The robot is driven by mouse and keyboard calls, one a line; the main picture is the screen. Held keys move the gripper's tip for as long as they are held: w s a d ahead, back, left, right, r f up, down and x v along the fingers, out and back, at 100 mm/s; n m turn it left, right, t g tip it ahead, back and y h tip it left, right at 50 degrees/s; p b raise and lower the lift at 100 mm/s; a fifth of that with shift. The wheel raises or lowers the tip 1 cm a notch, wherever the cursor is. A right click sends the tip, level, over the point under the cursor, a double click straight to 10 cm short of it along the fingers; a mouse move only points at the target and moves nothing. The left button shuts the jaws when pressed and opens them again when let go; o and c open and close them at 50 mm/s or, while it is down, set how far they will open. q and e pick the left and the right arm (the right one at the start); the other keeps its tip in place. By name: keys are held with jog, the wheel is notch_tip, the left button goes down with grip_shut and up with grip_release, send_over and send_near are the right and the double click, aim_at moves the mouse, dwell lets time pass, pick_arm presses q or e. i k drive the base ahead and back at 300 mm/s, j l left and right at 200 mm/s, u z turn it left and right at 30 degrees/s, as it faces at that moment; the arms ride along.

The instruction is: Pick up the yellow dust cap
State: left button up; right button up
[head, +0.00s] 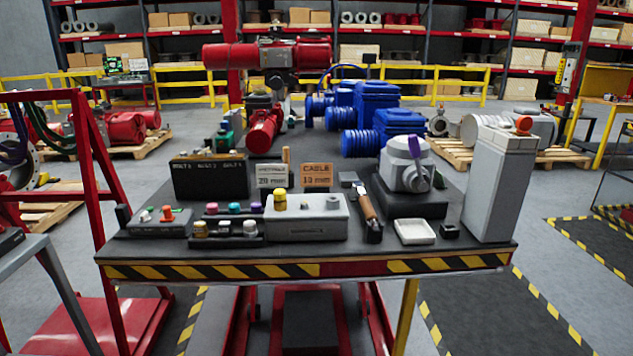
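A small yellow cap (280,201), which looks like the yellow dust cap, stands upright on the left part of the grey box (322,226) near the front of the dark workbench (415,258). Neither of my grippers shows in the head view.
Left of the box are racks with small coloured caps (234,208) and brass and white pieces (200,229). Right of it are a wooden-handled tool (367,206), a white tray (414,231), a grey actuator (405,165) and a tall grey block (497,190). Label cards (317,176) stand behind.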

aim_at(280, 195)
jog(key=i+j, duration=0.2)
jog(key=j, duration=0.15)
jog(key=i+j, duration=0.2)
jog(key=j, duration=0.15)
jog(key=i+j, duration=0.2)
jog(key=j, duration=0.1)
